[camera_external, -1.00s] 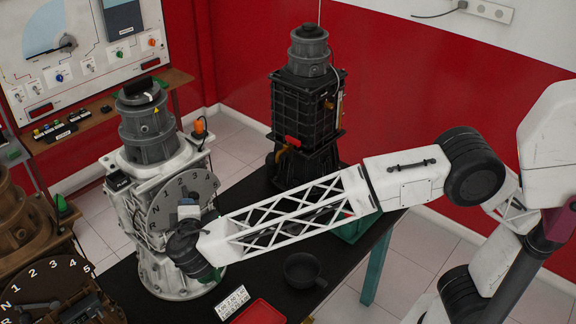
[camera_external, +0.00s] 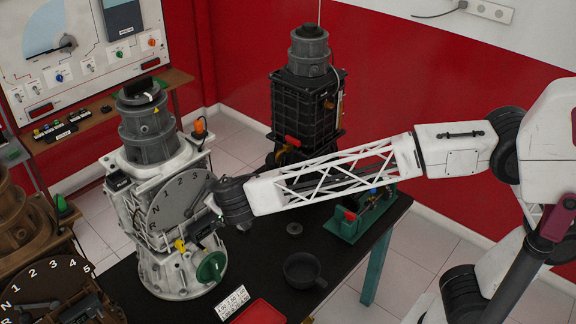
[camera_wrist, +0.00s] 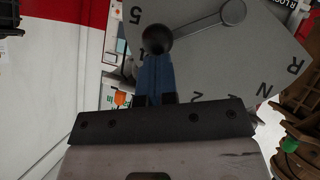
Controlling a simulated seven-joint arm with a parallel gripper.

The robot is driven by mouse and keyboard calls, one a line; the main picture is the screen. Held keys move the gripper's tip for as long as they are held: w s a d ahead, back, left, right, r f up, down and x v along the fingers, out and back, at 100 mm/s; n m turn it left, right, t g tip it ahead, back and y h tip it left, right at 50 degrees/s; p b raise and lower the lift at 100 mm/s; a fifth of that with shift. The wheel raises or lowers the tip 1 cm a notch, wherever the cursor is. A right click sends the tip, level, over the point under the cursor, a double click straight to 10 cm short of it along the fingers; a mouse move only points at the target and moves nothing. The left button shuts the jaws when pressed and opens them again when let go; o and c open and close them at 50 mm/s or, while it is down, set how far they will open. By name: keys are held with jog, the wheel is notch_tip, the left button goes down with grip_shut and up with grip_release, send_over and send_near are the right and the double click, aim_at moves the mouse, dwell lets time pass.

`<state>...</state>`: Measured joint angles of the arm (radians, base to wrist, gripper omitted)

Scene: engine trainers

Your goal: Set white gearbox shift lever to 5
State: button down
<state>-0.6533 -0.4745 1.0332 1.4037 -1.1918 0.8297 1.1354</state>
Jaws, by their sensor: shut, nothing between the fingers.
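The white gearbox (camera_external: 150,258) stands on the black table with a grey dial plate (camera_external: 172,205) marked R, N and numbers. In the wrist view the grey shift lever (camera_wrist: 195,27) runs from its hub at upper right to a round dark knob (camera_wrist: 156,40) at left. The lever points near a partly hidden mark that looks like 4, below the 5 (camera_wrist: 136,16). My gripper (camera_external: 212,204) is shut at the dial's right side, holding nothing. Its blue fingers (camera_wrist: 155,72) are at the knob in the wrist view; I cannot tell if they touch it.
A brown gearbox (camera_external: 40,265) with a similar dial stands at left. A black engine unit (camera_external: 306,105) is behind. A green device (camera_external: 362,215), a dark cup (camera_external: 304,270), a number card (camera_external: 232,302) and a red tray (camera_external: 259,312) are on the table.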

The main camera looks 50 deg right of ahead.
jog(key=shift+m+y, duration=0.8)
jog(key=shift+y, duration=0.1)
jog(key=shift+d+f, duration=1.4)
jog(key=shift+f, duration=0.05)
jog(key=shift+f, duration=0.2)
jog(key=shift+r, duration=0.1)
jog(key=s+r, duration=0.9)
jog(key=shift+a+r, duration=0.25)
jog(key=shift+r, duration=0.15)
